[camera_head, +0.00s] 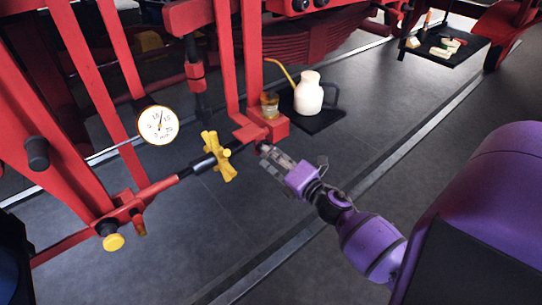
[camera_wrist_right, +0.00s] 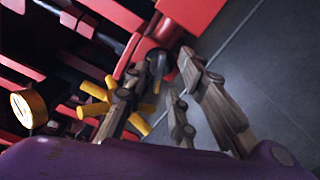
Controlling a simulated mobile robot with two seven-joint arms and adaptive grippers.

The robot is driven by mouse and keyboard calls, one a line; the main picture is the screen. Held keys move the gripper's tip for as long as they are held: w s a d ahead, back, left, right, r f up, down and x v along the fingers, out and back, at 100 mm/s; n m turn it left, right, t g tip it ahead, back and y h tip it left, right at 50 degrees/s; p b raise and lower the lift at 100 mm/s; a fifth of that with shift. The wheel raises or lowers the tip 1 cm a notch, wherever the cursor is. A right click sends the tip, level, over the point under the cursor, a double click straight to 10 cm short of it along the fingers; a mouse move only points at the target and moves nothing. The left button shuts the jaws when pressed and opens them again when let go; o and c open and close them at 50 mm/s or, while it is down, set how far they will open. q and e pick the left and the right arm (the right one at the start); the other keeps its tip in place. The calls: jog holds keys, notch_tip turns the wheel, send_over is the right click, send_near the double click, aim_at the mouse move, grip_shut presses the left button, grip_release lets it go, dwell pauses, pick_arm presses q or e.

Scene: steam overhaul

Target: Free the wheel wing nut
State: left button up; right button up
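A yellow winged hand nut (camera_head: 217,157) sits on a dark shaft along the red rod in the head view. In the right wrist view it shows behind a finger (camera_wrist_right: 96,106). My right gripper (camera_head: 264,158) reaches in from the right, beside the red end block (camera_head: 262,131). In the right wrist view, its fingers (camera_wrist_right: 166,68) are apart, on either side of a small dark fitting (camera_wrist_right: 157,62) at the red part. Whether they touch it is unclear. The yellow nut lies outside the fingers. My left gripper is out of view.
A round gauge (camera_head: 158,125) stands left of the yellow nut. A cream oil can (camera_head: 309,94) and an amber jar (camera_head: 269,104) stand behind the right gripper. A dark mat (camera_head: 464,52) holds tools farther back. The floor in front is clear.

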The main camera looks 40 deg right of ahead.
jog(key=s, duration=1.1)
jog(key=shift+s+d, duration=0.15)
jog(key=shift+d, duration=0.3)
jog(key=s+a+f+m+g+h+p, duration=0.2)
jog(key=s+f+m+g+h, duration=0.35)
jog(key=m, duration=0.85)
pick_arm(q)
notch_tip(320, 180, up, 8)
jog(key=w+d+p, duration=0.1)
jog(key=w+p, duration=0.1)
jog(key=p, duration=0.3)
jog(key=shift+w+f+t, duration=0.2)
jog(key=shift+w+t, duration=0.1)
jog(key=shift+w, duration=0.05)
pick_arm(e)
jog(key=s+a+f+m+g+y, duration=0.2)
jog(key=s+a+f+m, duration=0.2)
jog(key=s+a, duration=0.4)
jog(key=s+a+f+m+g+y, duration=0.2)
jog(key=s+a+f+m, duration=0.2)
jog(key=s+a, duration=0.4)
jog(key=s+f, duration=0.1)
jog(key=s, duration=0.4)
jog(key=shift+a+f+m, duration=0.25)
jog(key=shift+m, duration=0.05)
